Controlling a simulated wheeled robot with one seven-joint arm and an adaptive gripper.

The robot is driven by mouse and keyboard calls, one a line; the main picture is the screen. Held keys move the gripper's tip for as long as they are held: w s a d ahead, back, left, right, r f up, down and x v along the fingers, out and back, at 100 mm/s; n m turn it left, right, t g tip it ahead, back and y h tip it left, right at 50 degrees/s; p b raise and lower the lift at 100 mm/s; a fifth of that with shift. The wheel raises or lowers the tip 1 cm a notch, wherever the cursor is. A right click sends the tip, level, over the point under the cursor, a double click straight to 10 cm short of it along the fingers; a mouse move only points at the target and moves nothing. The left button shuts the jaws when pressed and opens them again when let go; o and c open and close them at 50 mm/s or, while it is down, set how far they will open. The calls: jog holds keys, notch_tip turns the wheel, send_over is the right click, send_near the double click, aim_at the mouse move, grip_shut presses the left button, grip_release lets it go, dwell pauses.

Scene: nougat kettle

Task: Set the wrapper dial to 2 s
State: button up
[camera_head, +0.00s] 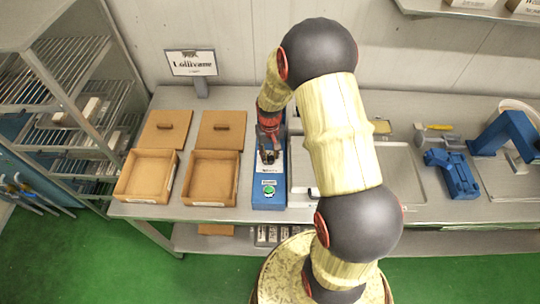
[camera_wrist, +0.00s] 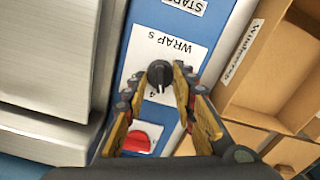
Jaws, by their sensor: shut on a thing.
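The wrapper panel is a blue box (camera_head: 277,201) on the table in the head view, and a blue strip (camera_wrist: 170,20) in the wrist view. Its black dial (camera_wrist: 159,75) sits on a white label reading "WRAP S", upside down in the wrist view. The dial's white pointer line points down in that picture, close to a printed 4. Other scale numbers are hidden or too small to read. My gripper (camera_wrist: 157,75) is at the panel with one finger on each side of the dial, shut on it. In the head view my gripper (camera_head: 268,153) hides the dial.
A red button (camera_wrist: 140,138) lies near the dial between my fingers. A green button (camera_head: 269,191) is at the panel's front end. Open tan boxes (camera_head: 210,194) stand left of the panel. A sink-like tray (camera_head: 400,170) and blue tools (camera_head: 455,178) lie right.

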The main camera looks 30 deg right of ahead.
aim_at(269, 156)
jog(key=n, duration=0.4)
jog(key=shift+w, duration=0.1)
jog(key=shift+n+b, duration=0.4)
jog(key=shift+n, duration=1.4)
jog(key=shift+r, duration=0.1)
jog(key=o, duration=1.2)
jog(key=shift+c, duration=0.2)
notch_tip(269, 156, up, 12)
jog(key=shift+a, duration=0.1)
